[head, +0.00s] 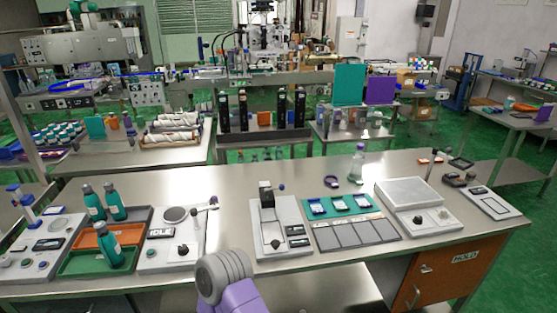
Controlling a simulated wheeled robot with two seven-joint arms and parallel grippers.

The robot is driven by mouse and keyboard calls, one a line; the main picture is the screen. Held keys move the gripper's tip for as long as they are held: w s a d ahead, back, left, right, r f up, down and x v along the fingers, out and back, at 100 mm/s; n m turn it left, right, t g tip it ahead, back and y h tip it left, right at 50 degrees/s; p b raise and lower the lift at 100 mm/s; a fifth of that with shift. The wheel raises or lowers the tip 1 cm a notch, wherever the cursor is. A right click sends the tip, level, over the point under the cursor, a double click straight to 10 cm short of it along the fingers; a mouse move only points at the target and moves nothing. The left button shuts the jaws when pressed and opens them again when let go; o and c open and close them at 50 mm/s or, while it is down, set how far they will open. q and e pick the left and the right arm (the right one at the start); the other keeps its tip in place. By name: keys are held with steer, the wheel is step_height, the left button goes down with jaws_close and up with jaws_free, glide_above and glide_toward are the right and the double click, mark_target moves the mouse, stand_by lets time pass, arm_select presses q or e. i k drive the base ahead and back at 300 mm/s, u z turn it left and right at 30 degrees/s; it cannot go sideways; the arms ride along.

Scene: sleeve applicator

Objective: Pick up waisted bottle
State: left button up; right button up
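Three teal bottles with dark caps and pale labels are at the left of the near bench. Two stand at the back of a tray group, one at the left (93,202) and one beside it (114,203). The third bottle (109,246) is nearer, by the orange and green trays. A waist on their sides is too small to make out surely. A small clear flask-like bottle (357,165) stands at the back middle of the bench. Neither gripper shows. A grey and purple link of my arm rises at the bottom centre, apart from the bottles.
The steel bench (300,185) carries a device with a round plate (175,215), a press-like device (276,235), a teal mat with dark panels (355,230) and a scale (408,195). Bare bench lies behind the press-like device.

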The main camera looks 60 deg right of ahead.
mark_target(357, 159)
steer(key=u, duration=1)
steer(key=k, duration=1.55)
steer(key=z, duration=1.9)
